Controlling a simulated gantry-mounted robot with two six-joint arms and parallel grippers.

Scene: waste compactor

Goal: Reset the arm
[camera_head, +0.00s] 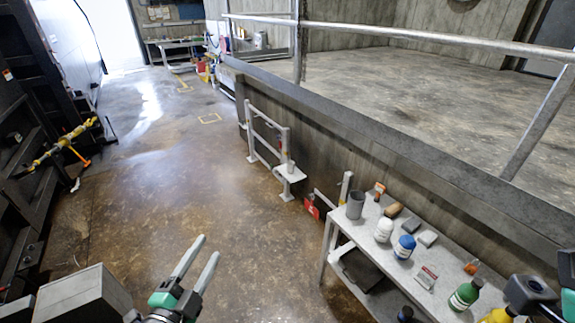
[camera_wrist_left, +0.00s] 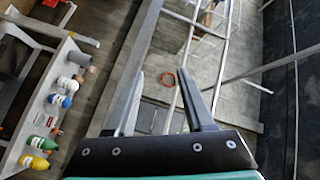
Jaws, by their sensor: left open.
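My left gripper (camera_head: 209,246) is at the lower middle of the head view, with teal and dark parts at its base. Its two long pale fingers are apart, with nothing between them. They point up and away over the bare floor, left of the workbench. In the left wrist view the left gripper (camera_wrist_left: 160,73) also shows spread and empty fingers. Dark and teal parts, likely my right arm, show at the lower right edge of the head view. No right fingers show.
A grey workbench (camera_head: 340,223) at the right carries a grey cup (camera_head: 355,205), a blue-capped bottle (camera_head: 404,247), a green bottle (camera_head: 464,294) and other small items. A concrete wall with a railing (camera_head: 420,38) runs behind it. Dark machinery (camera_head: 35,150) lines the left. Floor between is clear.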

